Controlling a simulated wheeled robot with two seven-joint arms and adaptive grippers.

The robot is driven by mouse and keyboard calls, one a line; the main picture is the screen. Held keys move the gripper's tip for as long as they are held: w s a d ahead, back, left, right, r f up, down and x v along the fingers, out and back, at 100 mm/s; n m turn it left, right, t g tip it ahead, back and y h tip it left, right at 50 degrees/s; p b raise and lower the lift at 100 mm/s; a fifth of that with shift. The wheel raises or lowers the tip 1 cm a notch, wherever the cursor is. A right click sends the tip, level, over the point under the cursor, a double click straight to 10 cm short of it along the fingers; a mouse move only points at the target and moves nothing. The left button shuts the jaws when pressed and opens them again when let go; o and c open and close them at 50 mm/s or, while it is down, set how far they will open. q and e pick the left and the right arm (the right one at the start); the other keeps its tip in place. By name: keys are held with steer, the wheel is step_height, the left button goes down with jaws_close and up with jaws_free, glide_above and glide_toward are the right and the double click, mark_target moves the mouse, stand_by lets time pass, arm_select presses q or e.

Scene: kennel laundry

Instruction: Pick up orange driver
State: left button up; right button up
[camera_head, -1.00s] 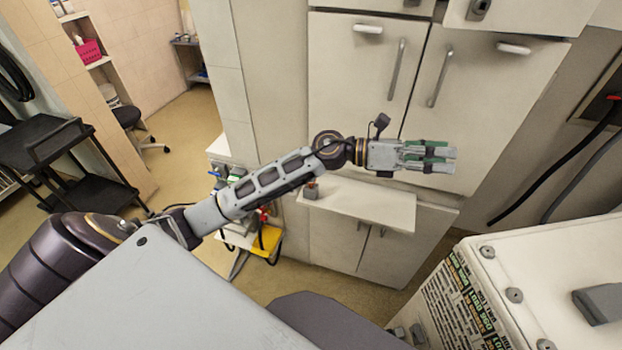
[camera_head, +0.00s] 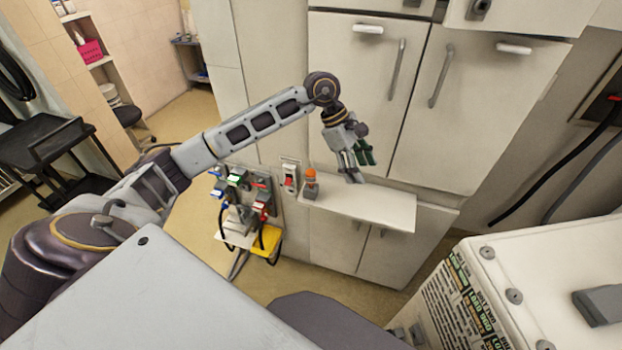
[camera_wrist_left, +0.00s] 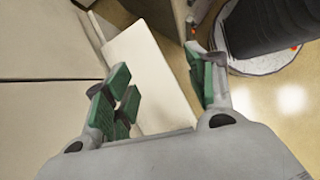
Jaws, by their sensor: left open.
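The orange driver (camera_head: 310,183) is a small item with an orange top and a grey lower part. It stands at the left end of the white shelf (camera_head: 375,206) in the head view. My left gripper (camera_head: 356,174) is open and empty, pointing down above the shelf, to the right of the driver and apart from it. In the left wrist view the open green-padded fingers (camera_wrist_left: 160,92) show with the bare white shelf (camera_wrist_left: 146,65) between and beyond them. I cannot make out the driver in that view. My right gripper is not in view.
White cabinet doors with handles (camera_head: 397,70) rise behind the shelf. A red-switched box (camera_head: 290,177) is on the wall left of the driver. A cart with coloured items and a yellow tray (camera_head: 268,243) stands lower left. The shelf's middle and right are clear.

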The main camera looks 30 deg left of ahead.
arm_select(q)
steer(key=a+r+y, duration=0.3)
steer(key=a+y, duration=0.3)
steer(key=a, duration=0.9)
glide_above(310, 171)
steer(key=shift+g, duration=0.4)
steer(key=shift+s+f+p, duration=0.2)
steer(key=shift+f, duration=1.75)
steer(key=shift+s+f+p, duration=0.2)
steer(key=shift+f, duration=2.25)
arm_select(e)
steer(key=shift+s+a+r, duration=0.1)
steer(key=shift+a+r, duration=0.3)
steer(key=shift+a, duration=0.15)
arm_select(q)
steer(key=shift+f, duration=0.1)
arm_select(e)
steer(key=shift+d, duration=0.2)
